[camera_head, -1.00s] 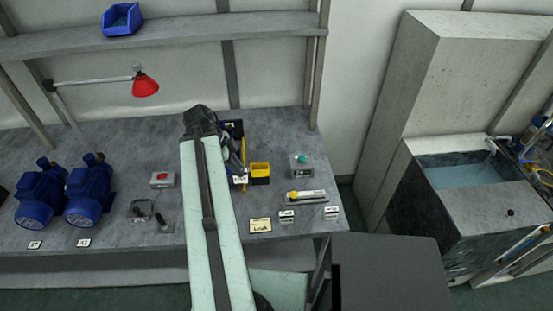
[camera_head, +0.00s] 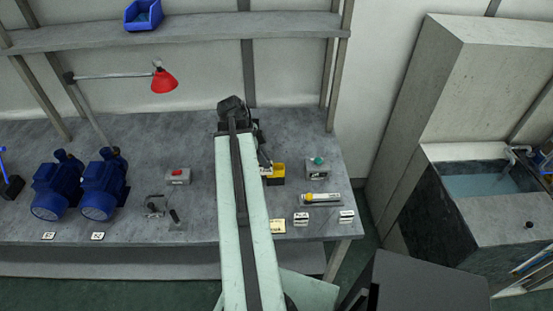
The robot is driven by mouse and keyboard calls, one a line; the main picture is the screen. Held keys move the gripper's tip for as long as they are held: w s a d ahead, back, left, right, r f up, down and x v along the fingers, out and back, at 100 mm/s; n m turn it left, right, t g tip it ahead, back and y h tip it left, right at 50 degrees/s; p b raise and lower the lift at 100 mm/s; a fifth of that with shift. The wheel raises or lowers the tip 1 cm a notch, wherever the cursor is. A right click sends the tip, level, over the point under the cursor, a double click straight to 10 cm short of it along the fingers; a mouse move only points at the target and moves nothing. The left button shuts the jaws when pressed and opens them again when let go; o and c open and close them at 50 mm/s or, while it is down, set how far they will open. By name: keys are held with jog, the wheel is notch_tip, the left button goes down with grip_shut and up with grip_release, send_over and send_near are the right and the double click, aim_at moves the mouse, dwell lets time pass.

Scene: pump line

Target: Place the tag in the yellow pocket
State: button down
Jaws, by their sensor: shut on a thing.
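The yellow pocket (camera_head: 279,172) is a small box with a yellow rim and dark front, on the bench right of my arm. My gripper (camera_head: 265,164) hangs from the arm's far end, just left of the pocket and close to it. It is shut on a small pale tag (camera_head: 267,171), of which only a sliver shows beside the pocket's left edge. My arm hides the tag's rest and the pocket's left surroundings. I cannot tell whether the tag touches the pocket or is over its opening.
Two blue pumps (camera_head: 103,188) stand at left. A red-button box (camera_head: 178,176) lies left of my arm. A red lamp (camera_head: 163,81) overhangs the bench.

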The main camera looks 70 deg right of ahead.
jog(key=shift+s+d+f, duration=0.1)
jog(key=shift+s+d, duration=0.1)
jog(key=shift+d, duration=0.45)
jog(key=shift+s+d, duration=0.2)
jog(key=shift+d, duration=0.4)
jog(key=shift+s+d+f, duration=0.1)
jog(key=shift+s+d, duration=0.1)
jog(key=shift+d, duration=0.45)
jog(key=b+x, duration=0.3)
jog(key=b, duration=0.1)
jog(key=shift+w+d+f, duration=0.15)
jog(key=shift+d+f, duration=0.2)
jog(key=shift+f, duration=0.05)
jog(key=shift+w+f, duration=0.15)
jog(key=shift+f, duration=0.05)
jog(key=shift+r, duration=0.25)
jog(key=shift+f, duration=0.25)
jog(key=c, duration=1.3)
grip_release()
jog(key=shift+r, duration=0.1)
jog(key=shift+c, duration=0.2)
